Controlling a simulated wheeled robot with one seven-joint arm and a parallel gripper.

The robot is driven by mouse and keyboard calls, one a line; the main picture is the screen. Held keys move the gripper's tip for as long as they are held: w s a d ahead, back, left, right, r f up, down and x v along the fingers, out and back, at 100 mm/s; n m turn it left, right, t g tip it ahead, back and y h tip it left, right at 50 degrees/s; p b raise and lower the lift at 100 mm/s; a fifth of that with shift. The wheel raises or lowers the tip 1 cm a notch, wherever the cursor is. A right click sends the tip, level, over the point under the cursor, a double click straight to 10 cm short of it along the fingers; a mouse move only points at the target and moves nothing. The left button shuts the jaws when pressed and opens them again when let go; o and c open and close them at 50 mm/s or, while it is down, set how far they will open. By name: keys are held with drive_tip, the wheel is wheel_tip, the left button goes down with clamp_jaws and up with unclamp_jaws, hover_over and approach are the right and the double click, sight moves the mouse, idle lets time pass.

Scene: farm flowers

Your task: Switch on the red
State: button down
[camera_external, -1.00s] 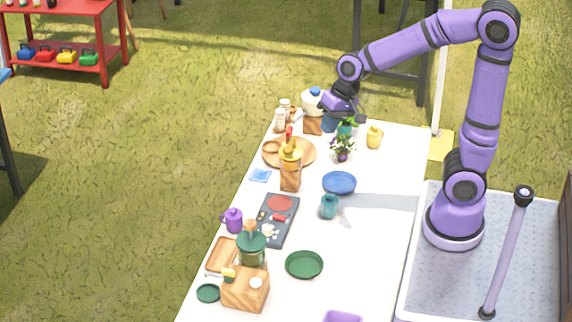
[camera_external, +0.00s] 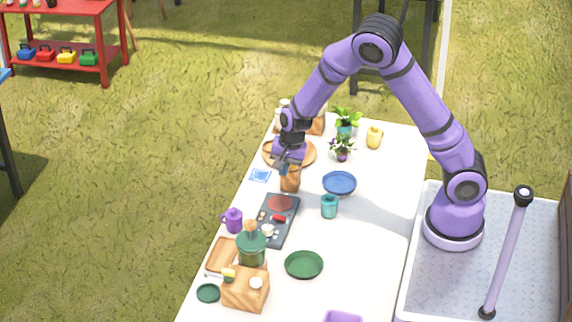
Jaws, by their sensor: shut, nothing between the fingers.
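A dark cooktop panel (camera_external: 277,232) lies on the white table. It has a red round burner disc (camera_external: 280,203) at its far end and a small red switch-like piece (camera_external: 279,218) near its middle. A pale round piece sits nearer its front; whether the red piece is on or off is too small to tell. My gripper (camera_external: 283,168) is shut and empty, pointing down above the wooden block (camera_external: 290,184), a little beyond the far end of the cooktop. My gripper and wrist hide part of the wooden tray (camera_external: 270,152) and what stands on the block.
A purple mug (camera_external: 232,220) stands left of the cooktop, a teal mug (camera_external: 329,206) and blue plate (camera_external: 339,183) to its right. A green pot (camera_external: 251,249) stands at its near end. A green plate (camera_external: 304,265) lies on the right. The table's right side is mostly clear.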

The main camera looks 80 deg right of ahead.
drive_tip(key=m, duration=0.1)
hover_over(279, 217)
drive_tip(key=s, duration=0.1)
drive_tip(key=shift+h, duration=0.3)
drive_tip(key=shift+d+f, duration=0.15)
drive_tip(key=shift+f, duration=2)
drive_tip(key=shift+f, duration=0.1)
drive_tip(key=f, duration=0.4)
drive_tip(key=w+f, duration=0.1)
drive_tip(key=f, duration=0.4)
drive_tip(key=w+f, duration=0.1)
drive_tip(key=f, duration=0.3)
drive_tip(key=shift+f, duration=0.3)
drive_tip(key=shift+w+f, duration=0.1)
drive_tip(key=shift+f, duration=0.15)
drive_tip(key=shift+g, duration=0.3)
drive_tip(key=shift+s+r, duration=0.3)
drive_tip(key=shift+s, duration=0.5)
